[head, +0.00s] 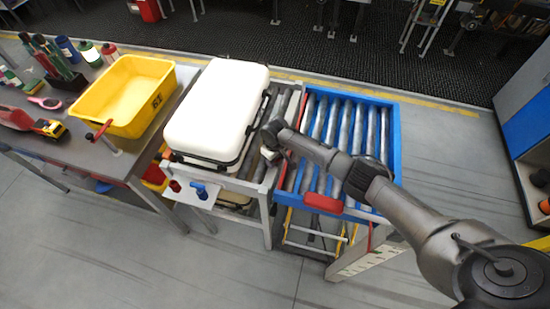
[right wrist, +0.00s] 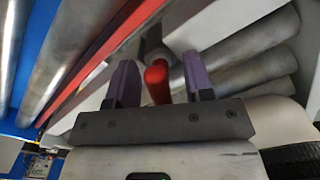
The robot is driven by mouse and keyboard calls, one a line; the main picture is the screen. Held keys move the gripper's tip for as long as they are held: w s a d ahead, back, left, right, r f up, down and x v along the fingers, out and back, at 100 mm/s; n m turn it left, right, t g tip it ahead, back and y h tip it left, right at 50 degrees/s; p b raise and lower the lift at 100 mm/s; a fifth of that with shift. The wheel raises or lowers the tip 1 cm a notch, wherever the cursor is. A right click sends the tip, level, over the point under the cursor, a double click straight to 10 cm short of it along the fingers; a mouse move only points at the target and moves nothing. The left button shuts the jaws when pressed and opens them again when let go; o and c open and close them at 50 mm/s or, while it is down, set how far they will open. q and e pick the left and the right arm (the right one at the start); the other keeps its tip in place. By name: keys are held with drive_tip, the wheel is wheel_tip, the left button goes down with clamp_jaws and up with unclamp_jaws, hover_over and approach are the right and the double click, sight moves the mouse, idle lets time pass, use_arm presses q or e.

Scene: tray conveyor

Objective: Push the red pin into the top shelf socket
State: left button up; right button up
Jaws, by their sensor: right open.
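The red pin (right wrist: 157,82) shows in the right wrist view as a short red rod with a grey round part behind it. My right gripper (right wrist: 160,84) is open, with one purple finger on each side of the red pin and visible gaps between. In the head view my right gripper (head: 271,139) is between the white case and the blue-framed roller section, and it hides this pin. Another red knob (head: 174,186) and a blue knob (head: 200,190) are on the near end of the roller stand. The socket cannot be made out. My left gripper is not in view.
A white case (head: 215,105) lies on the left rollers, close to my right gripper. The blue-framed roller section (head: 393,130) has a red handle (head: 323,203) at its near edge. A yellow bin (head: 130,90) stands on the workbench (head: 95,155) at left.

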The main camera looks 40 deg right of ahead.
wheel_tip(320, 180, up, 14)
drive_tip(key=p, duration=0.1)
drive_tip(key=shift+p, duration=0.35)
drive_tip(key=shift+a, duration=0.1)
idle(0.5)
